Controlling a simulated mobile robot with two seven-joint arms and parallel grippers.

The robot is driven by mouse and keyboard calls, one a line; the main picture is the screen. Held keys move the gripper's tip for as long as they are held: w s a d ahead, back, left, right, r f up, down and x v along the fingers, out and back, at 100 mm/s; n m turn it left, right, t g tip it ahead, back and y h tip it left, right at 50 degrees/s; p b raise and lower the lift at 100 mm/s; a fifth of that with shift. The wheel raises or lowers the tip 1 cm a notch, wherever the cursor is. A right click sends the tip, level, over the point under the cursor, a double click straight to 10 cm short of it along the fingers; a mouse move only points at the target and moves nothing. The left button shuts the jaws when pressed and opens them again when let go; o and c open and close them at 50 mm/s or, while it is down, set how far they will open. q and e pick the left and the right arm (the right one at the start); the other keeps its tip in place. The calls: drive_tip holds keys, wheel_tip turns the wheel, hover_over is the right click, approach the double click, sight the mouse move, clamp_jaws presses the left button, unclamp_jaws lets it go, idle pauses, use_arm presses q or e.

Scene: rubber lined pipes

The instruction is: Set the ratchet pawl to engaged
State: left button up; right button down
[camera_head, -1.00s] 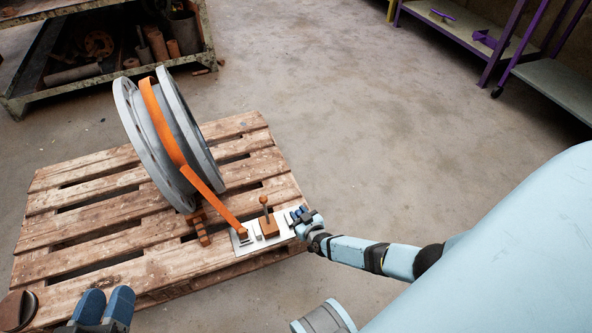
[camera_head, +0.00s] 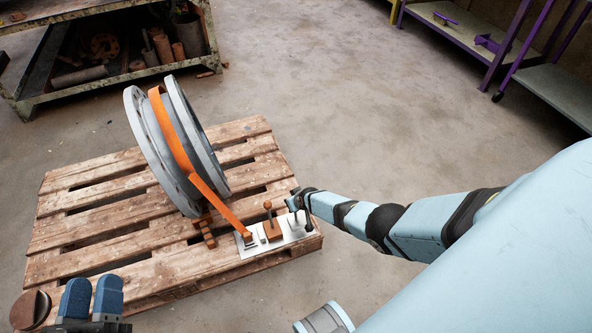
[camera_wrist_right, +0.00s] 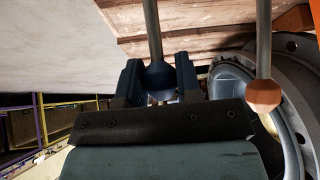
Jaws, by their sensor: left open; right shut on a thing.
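A silver plate (camera_head: 259,248) lies on the near right edge of the wooden pallet. On it stand an orange-brown lever (camera_head: 269,212) with a ball knob and, farther right, a dark lever (camera_head: 309,221). Which one is the pawl, I cannot tell. My right gripper (camera_head: 294,199) is over the plate's right end. In the right wrist view its jaws (camera_wrist_right: 159,82) are shut on a dark ball knob (camera_wrist_right: 159,78) on a grey rod. The orange-brown knob (camera_wrist_right: 263,95) is apart, to their right. My left gripper (camera_head: 92,296) is open and empty at bottom left.
A grey flanged pipe (camera_head: 138,125) stands on the pallet (camera_head: 100,236), with an orange strap (camera_head: 212,198) running over it to the plate. A rack of parts (camera_head: 210,50) is at back left, purple shelving (camera_head: 470,38) at back right. The floor between is clear.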

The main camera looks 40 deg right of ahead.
use_arm(q)
drive_tip(key=shift+w+d+f+g+b, duration=0.15)
drive_tip(key=shift+f+g+b, duration=0.5)
drive_tip(key=shift+f, duration=0.75)
use_arm(e)
drive_tip(key=shift+w+d+f, duration=0.15)
drive_tip(key=shift+w, duration=0.35)
drive_tip(key=shift+w+d+f, duration=0.15)
drive_tip(key=shift+w, duration=0.35)
drive_tip(key=c, duration=0.8)
unclamp_jaws()
use_arm(q)
drive_tip(key=shift+r, duration=0.1)
